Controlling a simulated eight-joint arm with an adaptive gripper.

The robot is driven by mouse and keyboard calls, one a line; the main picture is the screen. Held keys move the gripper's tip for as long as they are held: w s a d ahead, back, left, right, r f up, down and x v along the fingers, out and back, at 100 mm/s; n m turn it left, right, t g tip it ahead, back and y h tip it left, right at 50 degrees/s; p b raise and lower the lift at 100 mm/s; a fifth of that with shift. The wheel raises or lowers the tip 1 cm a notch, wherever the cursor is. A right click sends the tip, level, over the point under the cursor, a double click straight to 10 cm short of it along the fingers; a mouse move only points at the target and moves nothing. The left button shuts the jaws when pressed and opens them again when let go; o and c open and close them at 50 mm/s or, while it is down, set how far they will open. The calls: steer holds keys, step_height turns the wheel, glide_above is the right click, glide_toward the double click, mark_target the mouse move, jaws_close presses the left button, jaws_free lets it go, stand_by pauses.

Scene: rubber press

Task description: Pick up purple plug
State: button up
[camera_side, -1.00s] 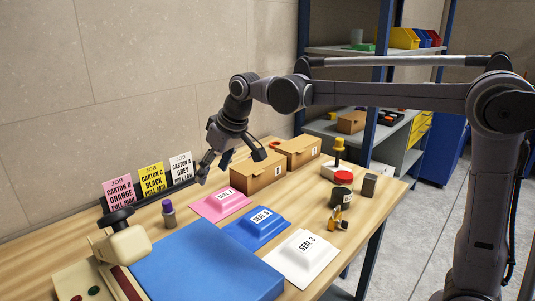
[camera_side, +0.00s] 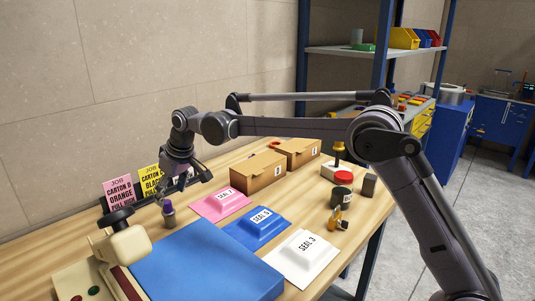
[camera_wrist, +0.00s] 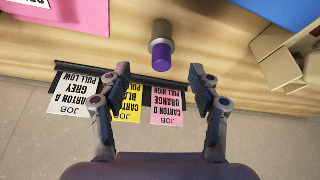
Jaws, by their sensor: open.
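The purple plug (camera_side: 168,206) stands upright on the wooden table, in front of the job cards; its top is purple and its lower body dark grey. In the wrist view the plug (camera_wrist: 161,51) shows at upper middle, its purple part toward my gripper. My gripper (camera_wrist: 160,80) is open and empty, and the plug appears beyond the gap between its fingertips. In the side view my gripper (camera_side: 184,190) hangs above and close to the plug, apart from it as far as I can tell.
Job cards (camera_side: 119,191) stand in a dark rack behind the plug. A pink seal packet (camera_side: 220,204), a blue one (camera_side: 257,229) and a blue pad (camera_side: 205,264) lie nearby. A beige press with a black knob (camera_side: 125,243) stands front left. Cartons (camera_side: 257,174) stand farther back.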

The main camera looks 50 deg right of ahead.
mark_target(168, 202)
steer(key=shift+x, duration=2.75)
steer(key=shift+a, duration=0.15)
steer(key=shift+r, duration=0.1)
steer(key=c, duration=1.3)
